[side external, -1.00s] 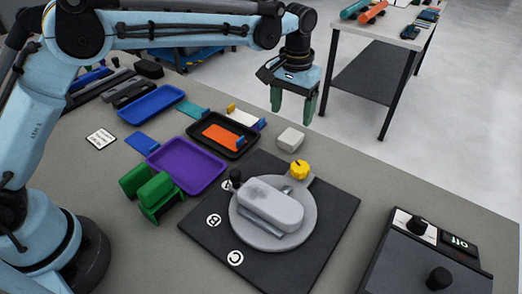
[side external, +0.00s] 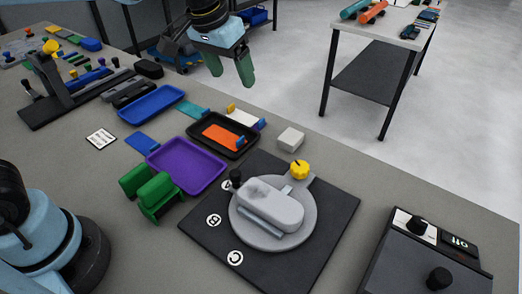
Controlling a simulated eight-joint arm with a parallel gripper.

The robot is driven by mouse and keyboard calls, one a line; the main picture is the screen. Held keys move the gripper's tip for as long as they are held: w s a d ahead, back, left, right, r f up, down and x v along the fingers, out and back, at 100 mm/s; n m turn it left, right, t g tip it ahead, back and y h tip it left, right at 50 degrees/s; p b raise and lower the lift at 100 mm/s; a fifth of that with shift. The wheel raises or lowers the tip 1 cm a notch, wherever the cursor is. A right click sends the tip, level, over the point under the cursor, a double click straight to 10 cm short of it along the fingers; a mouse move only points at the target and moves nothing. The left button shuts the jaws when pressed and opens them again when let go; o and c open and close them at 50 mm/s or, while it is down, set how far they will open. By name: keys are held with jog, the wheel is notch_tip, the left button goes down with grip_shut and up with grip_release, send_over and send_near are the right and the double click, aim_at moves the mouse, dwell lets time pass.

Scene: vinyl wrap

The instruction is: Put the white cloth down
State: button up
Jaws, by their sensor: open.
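A small white folded block that looks like the white cloth (side external: 291,139) lies on the grey table, right of the black tray and behind the black mat. Nothing touches it from above. My gripper (side external: 230,70) is at the top of the view, up and to the left of the cloth, well apart from it. Its two green fingers are spread, with nothing seen between them.
A black mat (side external: 325,232) carries a round grey plate with a grey rounded part and a yellow knob. Purple (side external: 188,167), black (side external: 222,133) and blue (side external: 151,104) trays stand left. A control box (side external: 425,258) is at the front right.

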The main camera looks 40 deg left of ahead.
jog(key=s+a+f+t, duration=0.1)
jog(key=s+a+f, duration=0.1)
jog(key=s, duration=0.4)
jog(key=s+a+f+t, duration=0.2)
jog(key=s+a+f, duration=0.1)
jog(key=s, duration=0.3)
jog(key=shift+s+a+f+t+y, duration=0.3)
jog(key=shift+a, duration=0.4)
jog(key=shift+o, duration=0.6)
